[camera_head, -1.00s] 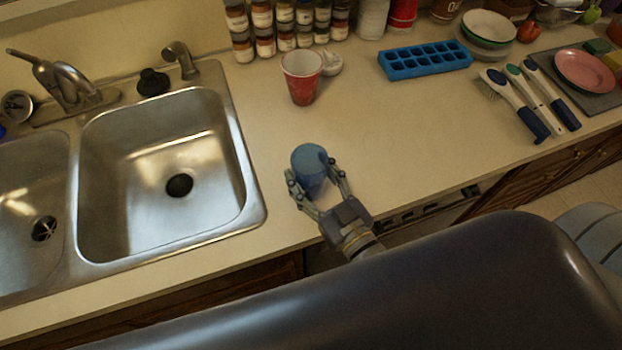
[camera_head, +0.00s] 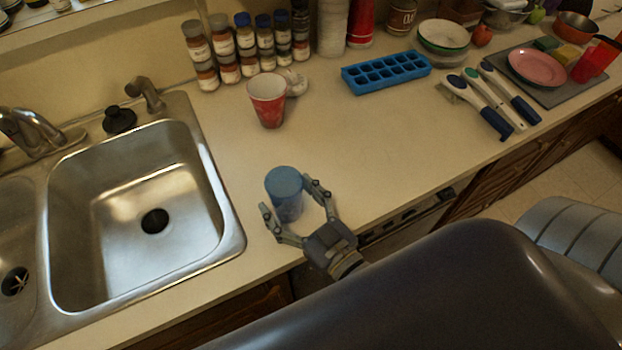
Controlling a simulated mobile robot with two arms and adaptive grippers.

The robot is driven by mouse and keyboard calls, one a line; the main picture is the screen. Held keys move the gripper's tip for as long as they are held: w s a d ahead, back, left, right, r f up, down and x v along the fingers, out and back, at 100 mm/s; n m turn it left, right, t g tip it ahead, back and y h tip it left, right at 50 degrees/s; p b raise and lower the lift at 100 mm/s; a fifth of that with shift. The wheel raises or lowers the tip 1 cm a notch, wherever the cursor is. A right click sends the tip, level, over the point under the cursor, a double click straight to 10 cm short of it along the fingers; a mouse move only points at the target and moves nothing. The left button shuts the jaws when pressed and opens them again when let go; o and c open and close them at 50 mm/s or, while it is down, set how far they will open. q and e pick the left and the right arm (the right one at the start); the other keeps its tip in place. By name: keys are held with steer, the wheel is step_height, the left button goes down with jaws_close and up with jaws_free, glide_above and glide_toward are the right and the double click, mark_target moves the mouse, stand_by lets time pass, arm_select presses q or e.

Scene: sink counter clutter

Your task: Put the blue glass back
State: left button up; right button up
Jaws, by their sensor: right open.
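The blue glass (camera_head: 284,186) stands upright on the beige counter, right of the sink, near the front edge. My right gripper (camera_head: 288,196) is open, with one finger on each side of the glass's near part. The right finger shows a small gap to the glass; I cannot tell whether the left finger touches it. My left gripper is not in view.
The sink basin (camera_head: 135,195) lies to the left. A red cup (camera_head: 268,102) stands behind the glass, with spice jars (camera_head: 225,55) farther back. Counter between is clear.

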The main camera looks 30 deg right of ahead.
steer(key=b+v, duration=0.2)
steer(key=v, duration=0.7)
steer(key=shift+s+f, duration=0.1)
steer(key=shift+s+d+r, duration=0.1)
steer(key=shift+s+d, duration=0.05)
steer(key=shift+s, duration=0.3)
steer(key=shift+s+d+r, duration=0.1)
steer(key=shift+s, duration=0.3)
steer(key=shift+f, duration=0.1)
stand_by(0.5)
